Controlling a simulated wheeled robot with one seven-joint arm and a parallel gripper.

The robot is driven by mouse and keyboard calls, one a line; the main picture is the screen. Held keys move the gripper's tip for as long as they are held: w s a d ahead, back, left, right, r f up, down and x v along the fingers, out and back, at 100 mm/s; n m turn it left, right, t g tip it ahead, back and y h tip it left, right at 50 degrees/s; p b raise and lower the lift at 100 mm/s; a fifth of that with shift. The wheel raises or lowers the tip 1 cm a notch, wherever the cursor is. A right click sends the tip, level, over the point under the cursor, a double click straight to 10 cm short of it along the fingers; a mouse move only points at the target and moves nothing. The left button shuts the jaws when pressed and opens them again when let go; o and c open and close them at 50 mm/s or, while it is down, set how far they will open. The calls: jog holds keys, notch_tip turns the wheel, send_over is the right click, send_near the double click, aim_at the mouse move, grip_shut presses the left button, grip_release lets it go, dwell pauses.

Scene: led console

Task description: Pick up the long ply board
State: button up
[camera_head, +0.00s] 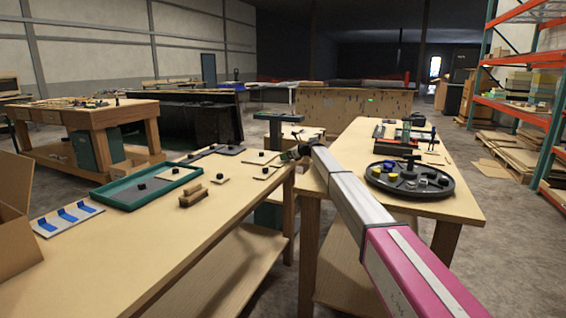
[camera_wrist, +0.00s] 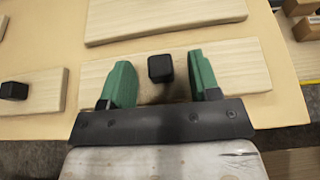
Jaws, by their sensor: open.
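In the wrist view a long pale ply board (camera_wrist: 237,75) lies flat on the table, with one black knob (camera_wrist: 160,68) on it. My gripper (camera_wrist: 159,62) is open over this board, its green fingers to the left and right of the knob. I see a gap on both sides of the knob. The near side of the board is hidden behind my gripper. In the head view my gripper (camera_head: 292,153) is at the far right corner of the left table, small and dark, and hides part of the boards there.
Another ply board (camera_wrist: 165,18) lies beyond, and a shorter knobbed board (camera_wrist: 38,88) lies to the left. The left table (camera_head: 150,240) also carries a green tray (camera_head: 110,193) and small wooden blocks (camera_head: 193,196). A round black tray (camera_head: 440,190) stands on the right table.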

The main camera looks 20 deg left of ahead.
grip_shut()
